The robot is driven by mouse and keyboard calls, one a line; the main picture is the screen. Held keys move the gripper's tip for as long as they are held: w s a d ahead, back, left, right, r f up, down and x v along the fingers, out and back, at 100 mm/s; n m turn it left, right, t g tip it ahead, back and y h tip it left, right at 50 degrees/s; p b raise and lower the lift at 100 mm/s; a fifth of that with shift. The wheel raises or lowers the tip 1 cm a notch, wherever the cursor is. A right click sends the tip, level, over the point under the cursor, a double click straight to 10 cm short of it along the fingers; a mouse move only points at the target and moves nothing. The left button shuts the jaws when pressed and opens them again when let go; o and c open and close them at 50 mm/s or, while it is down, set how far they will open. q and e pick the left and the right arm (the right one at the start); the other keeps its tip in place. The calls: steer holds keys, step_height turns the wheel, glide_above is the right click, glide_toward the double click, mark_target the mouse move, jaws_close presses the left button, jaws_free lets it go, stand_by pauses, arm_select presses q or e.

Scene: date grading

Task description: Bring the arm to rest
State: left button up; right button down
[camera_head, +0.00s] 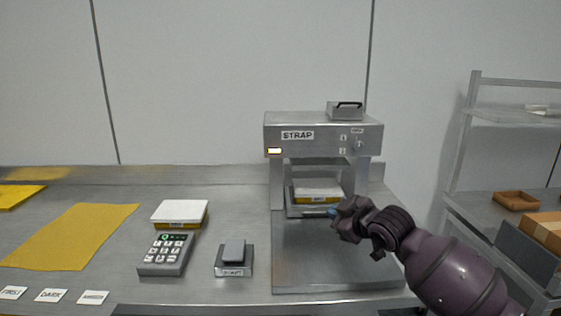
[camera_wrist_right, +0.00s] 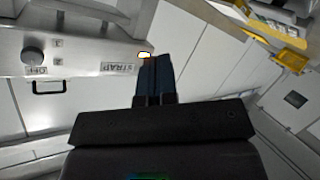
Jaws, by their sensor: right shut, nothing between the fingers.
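My right gripper (camera_head: 336,213) is in front of the strapping machine (camera_head: 323,133), over the right part of the steel bench. In the right wrist view its two dark fingers (camera_wrist_right: 155,78) are together with nothing between them. The machine's front panel (camera_wrist_right: 90,55) shows there too, with its STRAP label and a lit orange lamp. A yellow and white box (camera_head: 317,191) sits under the machine's arch, behind the gripper. My left gripper is in neither view.
On the bench (camera_head: 215,290) are a keypad (camera_head: 165,254), a white-topped scale or box (camera_head: 180,213), a small labelled device (camera_head: 234,258), a yellow mat (camera_head: 70,237) and several label cards. A shelf rack (camera_head: 480,207) with cardboard trays (camera_head: 515,200) stands at right, behind my right arm.

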steer(key=s+d+f+m+h, duration=0.2)
steer(key=s+d+f+m, duration=0.1)
steer(key=s+f, duration=0.7)
steer(key=s+d+f+m+g+h, duration=0.1)
steer(key=s+d+f+m, duration=0.3)
steer(key=s+f, duration=0.7)
steer(key=s+d+f+m+h, duration=0.4)
steer(key=s+f, duration=0.6)
steer(key=s, duration=1.1)
steer(key=d, duration=0.2)
steer(key=shift+s+d+f+g, duration=0.3)
steer(key=shift+s+d+f, duration=0.05)
steer(key=shift+d, duration=0.05)
